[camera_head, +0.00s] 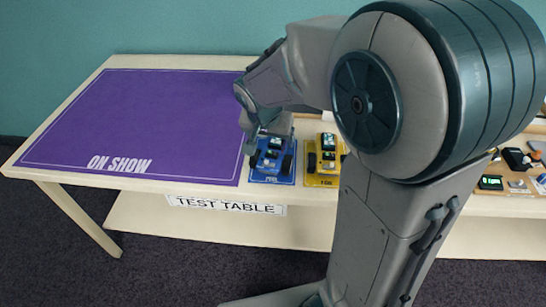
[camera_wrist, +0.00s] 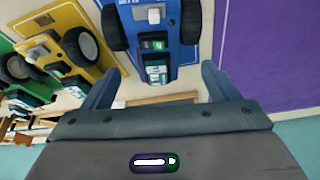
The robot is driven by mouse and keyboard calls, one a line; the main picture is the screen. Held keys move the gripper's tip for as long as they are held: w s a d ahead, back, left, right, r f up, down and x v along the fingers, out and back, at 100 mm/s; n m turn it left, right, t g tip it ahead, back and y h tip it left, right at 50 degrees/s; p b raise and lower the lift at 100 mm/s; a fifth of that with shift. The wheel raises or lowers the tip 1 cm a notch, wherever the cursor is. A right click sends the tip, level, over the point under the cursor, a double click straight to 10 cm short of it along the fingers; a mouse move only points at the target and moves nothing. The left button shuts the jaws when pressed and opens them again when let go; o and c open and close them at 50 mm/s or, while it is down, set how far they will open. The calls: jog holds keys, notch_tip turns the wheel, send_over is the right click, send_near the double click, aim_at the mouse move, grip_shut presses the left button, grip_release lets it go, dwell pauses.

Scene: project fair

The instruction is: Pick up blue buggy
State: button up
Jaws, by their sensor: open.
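The blue buggy (camera_head: 271,158) stands on the test table beside the right edge of the purple mat. It has dark wheels and small boards on its top. In the wrist view the blue buggy (camera_wrist: 176,55) is at the top centre, ahead of my gripper and between the lines of its fingers. My gripper (camera_head: 262,132) is at the buggy's far end, above or close to it. In the wrist view my gripper's two fingers (camera_wrist: 158,82) are spread apart with nothing between their tips. I cannot tell whether a finger touches the buggy.
A yellow buggy (camera_head: 323,160) stands close to the right of the blue one, and a green one (camera_wrist: 14,62) shows beyond it in the wrist view. The purple "ON SHOW" mat (camera_head: 150,115) is empty. Small electronic parts (camera_head: 490,182) lie at the table's right.

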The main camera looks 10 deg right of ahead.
aim_at(274, 146)
jog(key=x, duration=0.5)
jog(key=shift+d+f+b, duration=0.3)
jog(key=shift+f+b, duration=0.05)
jog(key=c, duration=0.9)
